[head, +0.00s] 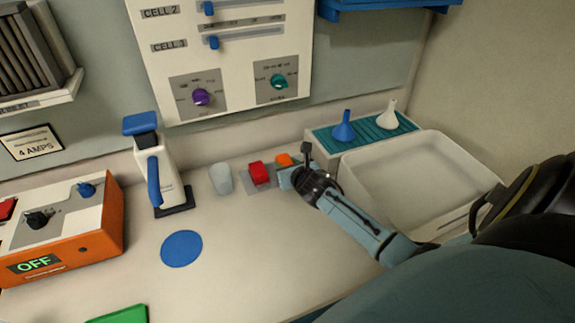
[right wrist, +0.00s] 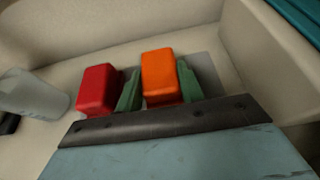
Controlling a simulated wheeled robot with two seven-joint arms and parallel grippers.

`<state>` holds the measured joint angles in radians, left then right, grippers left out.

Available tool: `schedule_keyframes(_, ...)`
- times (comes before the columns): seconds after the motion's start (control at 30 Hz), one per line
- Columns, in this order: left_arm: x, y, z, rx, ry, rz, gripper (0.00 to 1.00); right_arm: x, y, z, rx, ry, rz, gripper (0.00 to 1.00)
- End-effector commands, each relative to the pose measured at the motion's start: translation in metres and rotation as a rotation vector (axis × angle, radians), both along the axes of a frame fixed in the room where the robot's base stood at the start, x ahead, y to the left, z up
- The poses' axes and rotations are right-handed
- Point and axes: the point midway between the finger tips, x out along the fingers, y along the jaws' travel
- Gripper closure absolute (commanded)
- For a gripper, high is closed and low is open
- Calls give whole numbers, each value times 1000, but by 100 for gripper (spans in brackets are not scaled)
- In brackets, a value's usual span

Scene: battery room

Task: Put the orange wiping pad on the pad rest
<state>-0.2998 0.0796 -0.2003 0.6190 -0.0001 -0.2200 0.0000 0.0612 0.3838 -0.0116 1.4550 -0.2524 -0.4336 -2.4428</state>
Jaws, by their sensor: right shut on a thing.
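The orange wiping pad (head: 284,159) is at the back of the counter, just right of a red pad (head: 259,172). In the right wrist view the orange pad (right wrist: 160,75) sits between the two green fingers of my right gripper (right wrist: 158,92), which is shut on it. The red pad (right wrist: 97,90) is just outside the left finger. A flat grey pad rest (head: 258,187) shows under the red pad, and its grey surface (right wrist: 205,66) also shows behind the orange pad. Whether the orange pad touches the rest is hard to tell. My left gripper is not in view.
A translucent cup (head: 221,179) stands left of the red pad, with a white and blue bottle (head: 157,175) farther left. A white basin (head: 400,158) and a teal drip mat with two funnels (head: 375,133) are at the right. The front counter is mostly clear around a blue disc (head: 182,248).

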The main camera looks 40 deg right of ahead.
Motion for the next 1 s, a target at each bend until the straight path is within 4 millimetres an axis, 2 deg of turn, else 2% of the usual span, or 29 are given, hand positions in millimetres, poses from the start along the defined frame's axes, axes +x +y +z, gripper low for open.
schedule_keyframes(0.03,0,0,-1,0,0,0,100,0,0,-1,-1,0,0,58)
schedule_keyframes(0.17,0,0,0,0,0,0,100,0,0,0,0,0,0,41)
schedule_keyframes(0.53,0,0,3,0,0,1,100,0,0,6,1,0,0,41)
schedule_keyframes(0.77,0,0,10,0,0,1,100,-28,9,16,-2,3,2,41)
schedule_keyframes(1.0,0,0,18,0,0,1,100,-71,22,34,-1,2,2,41)
